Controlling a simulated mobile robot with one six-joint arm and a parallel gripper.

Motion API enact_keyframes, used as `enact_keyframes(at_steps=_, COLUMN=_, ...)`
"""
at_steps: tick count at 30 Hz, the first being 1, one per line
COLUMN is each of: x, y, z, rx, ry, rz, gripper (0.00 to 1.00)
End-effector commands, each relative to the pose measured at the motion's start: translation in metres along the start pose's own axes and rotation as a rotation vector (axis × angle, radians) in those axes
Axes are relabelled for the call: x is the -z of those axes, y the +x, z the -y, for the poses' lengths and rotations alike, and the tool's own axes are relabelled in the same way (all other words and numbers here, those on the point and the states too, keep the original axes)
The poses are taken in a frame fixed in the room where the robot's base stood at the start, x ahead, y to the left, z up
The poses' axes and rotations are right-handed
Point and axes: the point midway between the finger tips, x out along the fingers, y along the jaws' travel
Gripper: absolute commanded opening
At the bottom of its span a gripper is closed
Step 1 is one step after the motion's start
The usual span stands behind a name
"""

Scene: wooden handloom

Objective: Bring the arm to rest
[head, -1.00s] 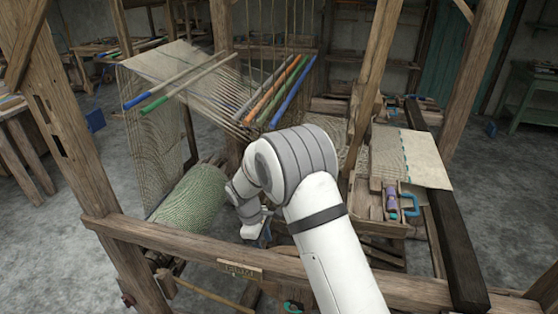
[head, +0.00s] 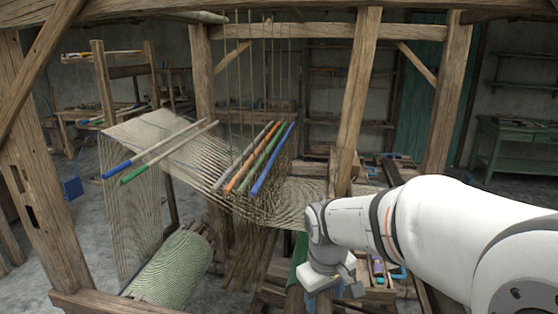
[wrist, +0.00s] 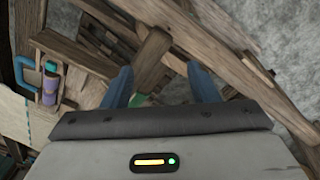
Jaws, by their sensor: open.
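My arm reaches in from the right in the head view and bends down at the wrist. My gripper (wrist: 161,78) shows two blue fingers set well apart in the wrist view, with nothing held between them. In that view it points down over wooden beams of the loom. In the head view, its fingertips are mostly hidden below the white wrist. The wooden loom (head: 355,95) stands around and behind my arm, with pale cloth (head: 150,128) and a green cloth roll (head: 172,268) at its left.
Sticks with blue and green ends (head: 160,150) lie on the cloth. Several coloured heddle bars (head: 250,160) hang mid-loom. A wooden tray with a purple bobbin (wrist: 49,84) and a blue-handled item (wrist: 24,74) lies beside my gripper. A green table (head: 510,140) stands at the back right.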

Motion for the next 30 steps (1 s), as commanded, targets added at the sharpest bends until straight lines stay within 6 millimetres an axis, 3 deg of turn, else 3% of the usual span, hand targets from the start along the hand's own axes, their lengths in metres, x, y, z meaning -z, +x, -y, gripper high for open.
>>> enact_keyframes(at_steps=6, x=-0.066, y=-0.027, z=-0.005, rx=0.003, ry=0.236, rz=-0.078, gripper=0.54)
enact_keyframes(at_steps=13, x=-0.117, y=-0.036, z=0.001, rx=0.009, ry=0.427, rz=-0.139, gripper=0.54)
enact_keyframes(at_steps=19, x=-0.133, y=-0.036, z=0.004, rx=0.012, ry=0.492, rz=-0.158, gripper=0.54)
enact_keyframes(at_steps=30, x=-0.133, y=-0.036, z=0.005, rx=0.012, ry=0.495, rz=-0.159, gripper=0.54)
